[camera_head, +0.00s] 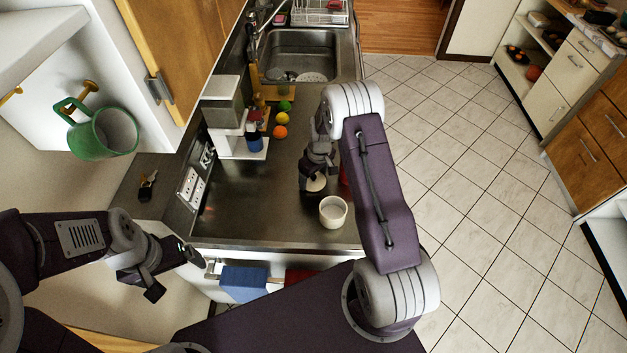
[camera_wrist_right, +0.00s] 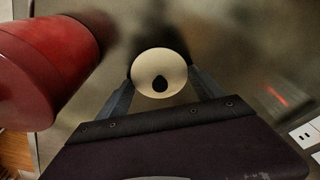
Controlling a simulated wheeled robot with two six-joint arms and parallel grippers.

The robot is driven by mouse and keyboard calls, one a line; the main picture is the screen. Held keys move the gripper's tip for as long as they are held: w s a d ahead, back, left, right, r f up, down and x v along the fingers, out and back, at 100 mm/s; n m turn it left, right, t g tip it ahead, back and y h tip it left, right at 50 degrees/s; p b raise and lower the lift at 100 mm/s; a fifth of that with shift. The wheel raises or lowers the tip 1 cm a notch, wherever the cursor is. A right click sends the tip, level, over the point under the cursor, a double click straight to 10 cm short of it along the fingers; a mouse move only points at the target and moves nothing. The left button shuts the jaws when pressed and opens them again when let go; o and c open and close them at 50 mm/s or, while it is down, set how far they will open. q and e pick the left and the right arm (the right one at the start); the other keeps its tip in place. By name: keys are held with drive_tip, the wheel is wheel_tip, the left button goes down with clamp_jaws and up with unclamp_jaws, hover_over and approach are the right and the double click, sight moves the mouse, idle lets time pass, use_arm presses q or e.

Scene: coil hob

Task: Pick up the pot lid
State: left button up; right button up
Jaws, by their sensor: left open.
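The pot lid (camera_wrist_right: 160,73) is a small round cream disc with a black knob, seen in the right wrist view. In the head view its pale edge (camera_head: 316,184) shows on the dark counter, partly hidden by my right gripper (camera_head: 315,168). My right gripper (camera_wrist_right: 160,88) points down over the lid, with its fingers spread apart on either side of it; the knob is not between closed fingers. A white pot (camera_head: 333,212), open at the top, stands just in front of the lid. My left gripper (camera_head: 176,270) is open and empty, left of the counter's front edge.
A red object (camera_wrist_right: 45,65) stands close beside my right gripper. A coffee machine (camera_head: 228,125), a blue-bodied item (camera_head: 253,138) and an orange ball (camera_head: 280,131) are further back left. The sink (camera_head: 302,52) is at the far end. The counter left of the pot is clear.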

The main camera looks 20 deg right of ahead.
drive_tip(key=shift+c, duration=0.6)
